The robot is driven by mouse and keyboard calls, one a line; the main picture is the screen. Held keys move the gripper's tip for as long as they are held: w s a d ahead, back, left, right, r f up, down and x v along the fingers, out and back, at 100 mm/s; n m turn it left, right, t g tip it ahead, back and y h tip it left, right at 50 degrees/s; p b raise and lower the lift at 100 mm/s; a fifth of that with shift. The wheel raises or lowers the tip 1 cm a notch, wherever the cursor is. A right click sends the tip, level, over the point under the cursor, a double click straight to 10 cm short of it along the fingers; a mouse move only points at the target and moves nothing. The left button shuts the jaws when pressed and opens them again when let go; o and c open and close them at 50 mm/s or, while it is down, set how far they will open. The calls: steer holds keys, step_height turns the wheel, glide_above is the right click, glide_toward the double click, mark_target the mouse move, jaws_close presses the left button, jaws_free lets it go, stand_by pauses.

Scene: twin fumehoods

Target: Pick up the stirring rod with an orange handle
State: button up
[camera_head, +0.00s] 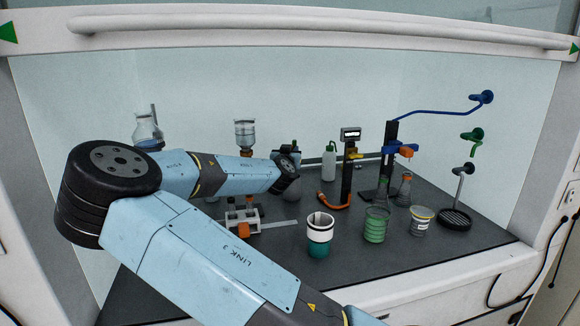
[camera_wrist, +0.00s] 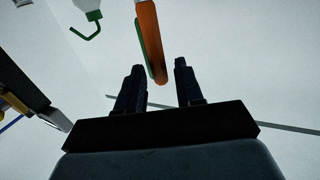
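In the wrist view an orange handle (camera_wrist: 151,40), seemingly the stirring rod's, comes in from the top edge. Its rounded end lies in the gap between my gripper's two dark fingertips (camera_wrist: 157,68). The fingers are apart, with space on both sides of the handle. I cannot tell how far beyond the fingertips it is. A green strip shows along its left side. In the head view my gripper (camera_head: 293,157) is over the middle of the bench, small and dark. I cannot make out the rod there; my arm covers part of that area.
A wash bottle with green nozzle (camera_head: 329,161) stands behind my gripper. A stand with an orange hose (camera_head: 347,180) and a blue-clamp stand (camera_head: 391,150) are to the right. A white-and-green cup (camera_head: 319,238), green beaker (camera_head: 376,226) and labelled cup (camera_head: 421,221) stand nearer the front.

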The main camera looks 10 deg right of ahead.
jaws_close()
stand_by(0.3)
